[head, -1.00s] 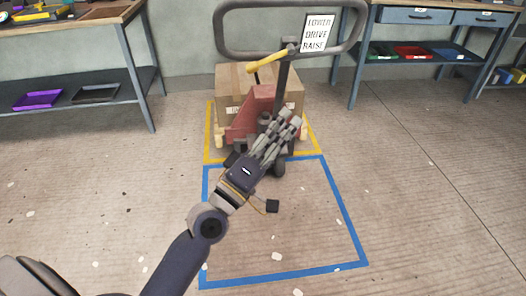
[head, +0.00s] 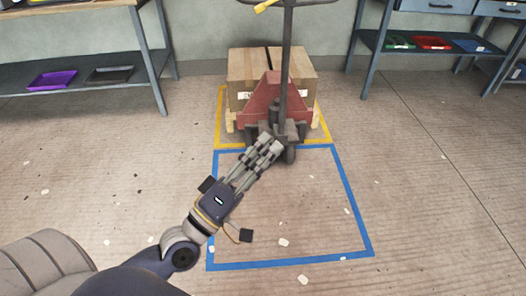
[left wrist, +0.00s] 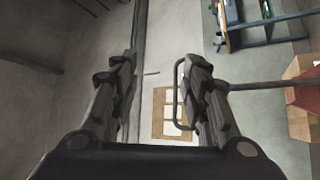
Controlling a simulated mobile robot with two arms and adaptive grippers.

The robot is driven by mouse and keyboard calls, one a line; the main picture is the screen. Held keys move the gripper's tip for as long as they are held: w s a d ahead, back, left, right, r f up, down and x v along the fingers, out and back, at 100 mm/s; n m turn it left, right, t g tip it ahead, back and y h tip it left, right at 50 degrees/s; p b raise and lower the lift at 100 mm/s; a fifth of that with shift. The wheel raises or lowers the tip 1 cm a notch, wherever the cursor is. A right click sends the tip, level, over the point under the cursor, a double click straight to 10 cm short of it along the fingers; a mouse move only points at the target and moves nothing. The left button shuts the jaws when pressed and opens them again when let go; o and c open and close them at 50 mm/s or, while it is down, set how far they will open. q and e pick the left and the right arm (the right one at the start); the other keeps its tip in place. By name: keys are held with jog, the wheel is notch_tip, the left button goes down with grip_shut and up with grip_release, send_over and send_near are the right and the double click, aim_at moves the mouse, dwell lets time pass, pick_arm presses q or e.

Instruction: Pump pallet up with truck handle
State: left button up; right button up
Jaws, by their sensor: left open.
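The red pallet truck (head: 270,95) stands at the far edge of the blue floor square, in front of a cardboard box (head: 245,68) on a wooden pallet (head: 229,122). Its dark handle post (head: 286,60) rises nearly upright. The handle loop is mostly cut off at the top of the head view; its yellow lever (head: 266,5) just shows. In the left wrist view the loop (left wrist: 179,95) shows partly behind the right-hand finger. My left gripper (head: 268,146) is open, its fingers (left wrist: 165,90) apart with nothing between them. My right gripper is out of view.
A bench with purple (head: 52,79) and dark trays (head: 110,75) stands at the left. A blue workbench (head: 440,45) with coloured trays stands at the right. The blue-outlined floor square (head: 290,262) holds only small light scraps.

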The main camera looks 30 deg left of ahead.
pick_arm(q)
jog(key=shift+f, duration=0.1)
